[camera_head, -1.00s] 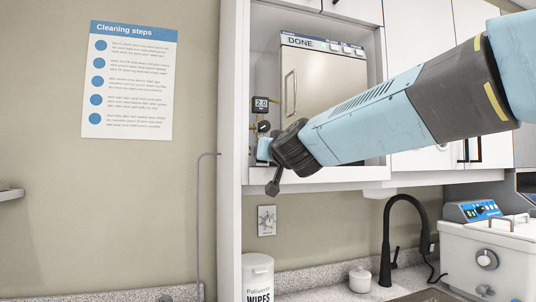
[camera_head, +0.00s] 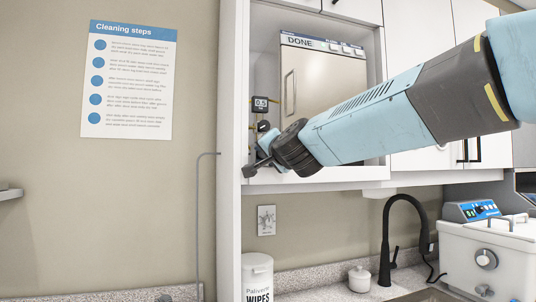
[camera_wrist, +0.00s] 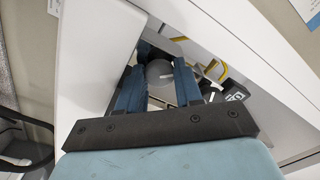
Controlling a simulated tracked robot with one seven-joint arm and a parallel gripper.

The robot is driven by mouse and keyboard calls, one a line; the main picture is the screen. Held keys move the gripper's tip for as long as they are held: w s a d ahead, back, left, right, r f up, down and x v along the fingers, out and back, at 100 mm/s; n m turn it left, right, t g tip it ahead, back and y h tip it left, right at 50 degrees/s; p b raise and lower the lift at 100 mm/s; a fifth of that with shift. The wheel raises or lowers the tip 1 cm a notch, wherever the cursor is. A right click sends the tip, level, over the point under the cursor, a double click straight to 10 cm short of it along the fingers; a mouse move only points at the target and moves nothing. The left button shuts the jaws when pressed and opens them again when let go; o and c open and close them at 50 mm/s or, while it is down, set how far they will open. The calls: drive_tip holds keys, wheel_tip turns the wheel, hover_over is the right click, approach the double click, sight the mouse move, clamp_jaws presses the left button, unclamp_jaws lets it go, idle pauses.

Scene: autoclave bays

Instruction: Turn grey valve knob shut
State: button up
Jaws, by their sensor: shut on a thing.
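The grey valve knob (camera_wrist: 160,72) shows in the wrist view as a rounded grey shape between the two blue fingers of my gripper (camera_wrist: 158,84). My gripper is shut on it, with a finger on either side. In the head view my gripper (camera_head: 262,156) reaches into the left side of the open cabinet bay. The knob is hidden there behind my gripper and wrist. A small dark gauge (camera_head: 260,104) above my gripper reads 0.5.
A steel autoclave door (camera_head: 310,85) under a panel reading DONE (camera_head: 300,42) stands right of my gripper. The white cabinet side wall (camera_head: 231,150) is close on the left. Yellow piping (camera_wrist: 213,68) runs near the fingers. A black faucet (camera_head: 386,235) stands below.

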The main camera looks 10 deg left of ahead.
drive_tip(key=shift+w+d+m, duration=0.2)
drive_tip(key=shift+d+m, duration=0.1)
drive_tip(key=shift+m, duration=0.1)
drive_tip(key=o, duration=1)
drive_tip(key=shift+a+f, duration=0.1)
drive_tip(key=shift+a, duration=0.05)
drive_tip(key=shift+s+f, duration=0.1)
drive_tip(key=shift+s, duration=0.05)
